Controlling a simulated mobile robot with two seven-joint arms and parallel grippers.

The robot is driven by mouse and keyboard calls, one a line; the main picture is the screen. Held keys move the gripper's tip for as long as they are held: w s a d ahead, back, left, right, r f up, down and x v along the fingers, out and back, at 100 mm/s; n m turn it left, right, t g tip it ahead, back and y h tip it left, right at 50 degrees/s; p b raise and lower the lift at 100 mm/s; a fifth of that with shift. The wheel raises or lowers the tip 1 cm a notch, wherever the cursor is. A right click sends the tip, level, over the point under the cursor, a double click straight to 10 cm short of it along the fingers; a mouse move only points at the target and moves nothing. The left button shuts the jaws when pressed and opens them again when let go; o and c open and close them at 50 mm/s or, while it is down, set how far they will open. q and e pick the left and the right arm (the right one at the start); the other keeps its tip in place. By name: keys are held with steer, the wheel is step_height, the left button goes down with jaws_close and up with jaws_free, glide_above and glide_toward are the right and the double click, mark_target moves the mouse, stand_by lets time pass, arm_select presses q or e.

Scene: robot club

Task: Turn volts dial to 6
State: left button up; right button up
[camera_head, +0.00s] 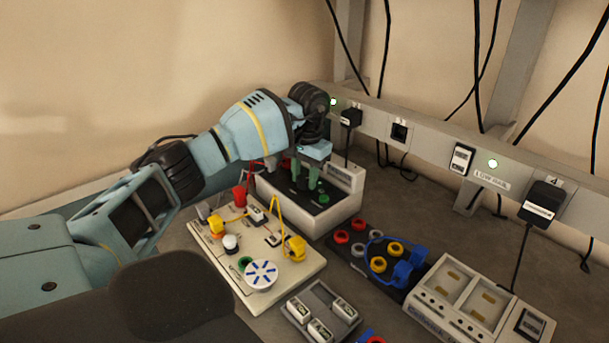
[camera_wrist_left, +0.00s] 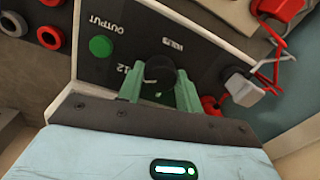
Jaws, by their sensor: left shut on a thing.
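The power supply box (camera_head: 337,212) is cream with a black face and stands at the back of the table. Its volts dial (camera_wrist_left: 160,72) is a dark round knob on the black face, beside the words OUTPUT and 12 in the left wrist view. My left gripper (camera_head: 310,182) reaches down onto the box from the left, its green fingers on either side of the dial. In the left wrist view the left gripper (camera_wrist_left: 158,88) is shut on the dial. The fingers partly hide the dial and its scale, so its setting cannot be read. My right gripper is not in view.
A green button (camera_wrist_left: 100,46) sits beside the dial. Red plugs and leads (camera_wrist_left: 272,75) are at the box's other side. A circuit board (camera_head: 243,275), a socket block (camera_head: 345,262), a battery tray (camera_head: 310,305) and a charger (camera_head: 440,305) stand in front. A power rail (camera_head: 430,145) runs behind.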

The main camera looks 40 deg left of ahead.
arm_select(q)
steer(key=n, duration=0.4)
steer(key=shift+n, duration=0.4)
steer(key=n+p, duration=0.1)
steer(key=n, duration=0.8)
steer(key=shift+w+n+g, duration=0.1)
steer(key=shift+n+g, duration=0.2)
steer(key=shift+n, duration=0.1)
steer(key=shift+a+n+h+p, duration=0.1)
steer(key=shift+n+h+p, duration=0.25)
steer(key=shift+n, duration=1.15)
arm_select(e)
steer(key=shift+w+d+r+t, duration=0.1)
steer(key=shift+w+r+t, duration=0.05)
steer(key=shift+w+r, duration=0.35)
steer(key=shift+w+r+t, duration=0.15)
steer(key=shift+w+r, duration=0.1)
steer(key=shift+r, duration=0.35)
arm_select(q)
steer(key=o, duration=1)
